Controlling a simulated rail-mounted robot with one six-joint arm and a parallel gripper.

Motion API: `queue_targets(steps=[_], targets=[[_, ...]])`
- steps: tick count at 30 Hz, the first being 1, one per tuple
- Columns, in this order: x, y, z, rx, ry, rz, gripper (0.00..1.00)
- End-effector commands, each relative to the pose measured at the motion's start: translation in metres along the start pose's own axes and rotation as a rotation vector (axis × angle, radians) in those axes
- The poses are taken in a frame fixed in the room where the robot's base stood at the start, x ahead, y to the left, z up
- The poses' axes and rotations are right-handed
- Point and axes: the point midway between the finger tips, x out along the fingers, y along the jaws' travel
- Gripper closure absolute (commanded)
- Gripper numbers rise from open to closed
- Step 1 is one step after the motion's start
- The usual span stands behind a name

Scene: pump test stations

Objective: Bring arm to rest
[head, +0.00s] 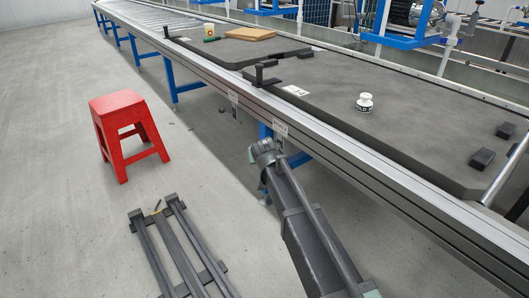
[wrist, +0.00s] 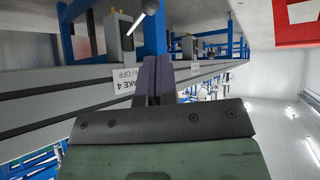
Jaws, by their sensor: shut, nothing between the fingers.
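My gripper (wrist: 152,78) shows in the wrist view with its two dark fingers together and nothing between them. It hangs in the air close to the conveyor's side rail (wrist: 45,100), which appears upside down there. A sign reading "BRAKE 4" (wrist: 127,80) is just beside the fingertips in that picture. A lever with a round knob (wrist: 149,6) is at the top edge. In the head view my arm reaches up from the bottom to the front of the rail, and the fingers cannot be made out.
A red stool (head: 125,118) and a dark slatted frame (head: 172,250) stand on the floor at left. Floor between stool and line is mostly clear.

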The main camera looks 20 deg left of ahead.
Motion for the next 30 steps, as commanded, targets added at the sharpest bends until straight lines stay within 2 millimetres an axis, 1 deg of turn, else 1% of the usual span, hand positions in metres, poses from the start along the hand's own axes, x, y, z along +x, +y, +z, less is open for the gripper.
queue_targets(steps=[11,13,14,16,17,18,20,21,23,24,26,27,29,30], targets=[[0.001,0.000,0.000,0.000,0.000,0.000,1.00],[0.001,0.001,0.005,-0.019,-0.030,0.006,1.00],[-0.001,0.002,0.012,-0.027,-0.063,0.009,1.00],[-0.018,0.006,0.046,-0.048,-0.175,0.010,1.00],[-0.031,0.013,0.063,-0.053,-0.228,0.011,1.00],[-0.049,0.033,0.085,-0.046,-0.303,0.019,1.00],[-0.080,0.071,0.118,-0.019,-0.413,0.033,1.00],[-0.102,0.098,0.140,0.009,-0.483,0.041,1.00],[-0.136,0.135,0.171,0.057,-0.578,0.051,1.00],[-0.158,0.158,0.190,0.092,-0.633,0.056,1.00],[-0.190,0.187,0.215,0.148,-0.703,0.060,1.00],[-0.210,0.203,0.231,0.185,-0.740,0.062,1.00],[-0.238,0.225,0.251,0.244,-0.787,0.066,1.00],[-0.256,0.238,0.263,0.284,-0.810,0.070,1.00]])
